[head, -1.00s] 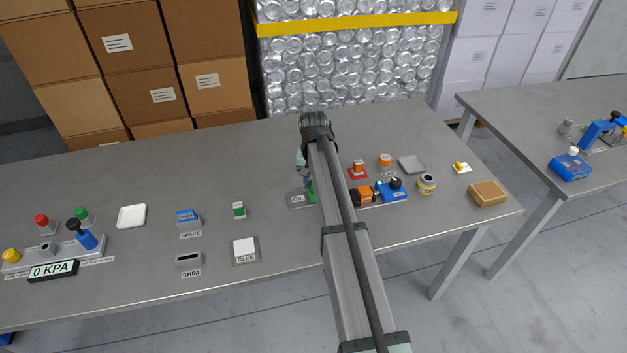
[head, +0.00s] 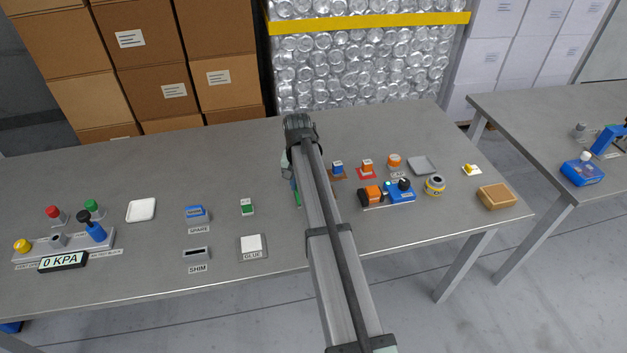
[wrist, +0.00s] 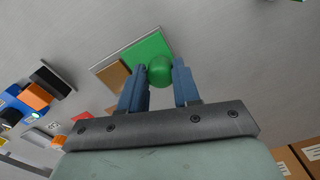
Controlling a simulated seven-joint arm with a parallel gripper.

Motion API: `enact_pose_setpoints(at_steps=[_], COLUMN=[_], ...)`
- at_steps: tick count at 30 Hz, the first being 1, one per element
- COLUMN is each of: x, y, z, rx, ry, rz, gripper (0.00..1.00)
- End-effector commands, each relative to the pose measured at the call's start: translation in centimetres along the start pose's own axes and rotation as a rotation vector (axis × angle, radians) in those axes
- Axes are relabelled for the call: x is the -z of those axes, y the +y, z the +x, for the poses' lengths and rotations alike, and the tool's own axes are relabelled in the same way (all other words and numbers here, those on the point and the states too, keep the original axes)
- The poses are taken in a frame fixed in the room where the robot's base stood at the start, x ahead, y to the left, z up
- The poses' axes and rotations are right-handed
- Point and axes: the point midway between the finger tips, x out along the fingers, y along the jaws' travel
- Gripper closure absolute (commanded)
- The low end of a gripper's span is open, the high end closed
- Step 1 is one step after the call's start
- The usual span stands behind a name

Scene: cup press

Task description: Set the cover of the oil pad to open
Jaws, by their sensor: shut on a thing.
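The oil pad's green cover (wrist: 146,57) shows in the wrist view with its round green knob (wrist: 160,70) between my fingertips. A strip of brown pad (wrist: 113,76) lies uncovered beside the green cover, with a thin grey plate edge around them. My gripper (wrist: 160,84) is shut on the knob. In the head view my gripper (head: 287,165) is low over the middle of the table, and only a sliver of the green cover (head: 297,200) shows beside my arm.
The glue pad (head: 251,246) and a green-topped block (head: 247,207) lie left of my arm. A blue block (head: 337,168), an orange block (head: 367,167) and the blue-and-orange device (head: 390,193) stand close on its right. Bare table (head: 200,165) lies at the back left.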

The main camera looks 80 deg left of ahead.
Motion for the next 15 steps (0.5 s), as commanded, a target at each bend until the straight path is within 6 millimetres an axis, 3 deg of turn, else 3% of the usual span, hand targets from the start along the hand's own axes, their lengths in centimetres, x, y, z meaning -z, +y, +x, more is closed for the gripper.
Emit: enact_pose_setpoints(at_steps=[8,9,15], x=[-0.15,-0.16,-0.16], y=[-0.52,-0.54,-0.46], z=[-0.02,-0.02,-0.01], rx=[0.007,0.007,0.006], ry=[-0.001,-0.001,-0.001], rz=[-0.001,-0.002,-0.001], gripper=[1.0,0.65,0.45])
